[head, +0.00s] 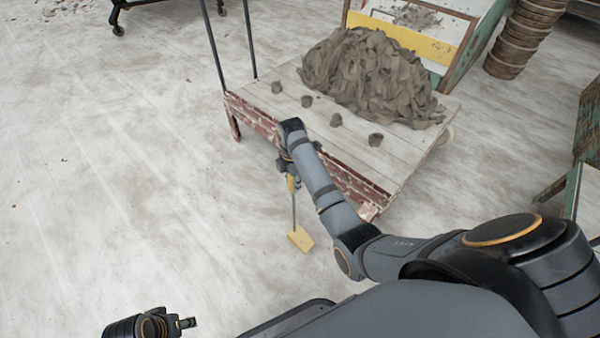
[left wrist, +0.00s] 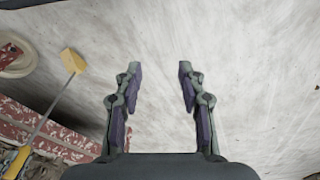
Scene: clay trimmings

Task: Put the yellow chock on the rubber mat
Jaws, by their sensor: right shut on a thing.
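The yellow chock (head: 300,238) is a yellow block at the lower end of a thin grey rod with a yellow grip at the top. My right gripper (head: 292,176) is shut on that grip, beside the cart's red front edge, with the rod pointing down. I cannot tell whether the block touches the floor. The chock (left wrist: 72,60) also shows at the upper left of the left wrist view. My left gripper (left wrist: 155,68) is open and empty there; in the head view it (head: 187,322) is low at the left. I see no rubber mat.
A low wooden cart (head: 345,178) with peeling red edging carries a heap of grey clay trimmings (head: 370,75) and several small clay lumps. A stack of round brown things (head: 515,45) stands at the back right. The pale floor at the left is largely clear.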

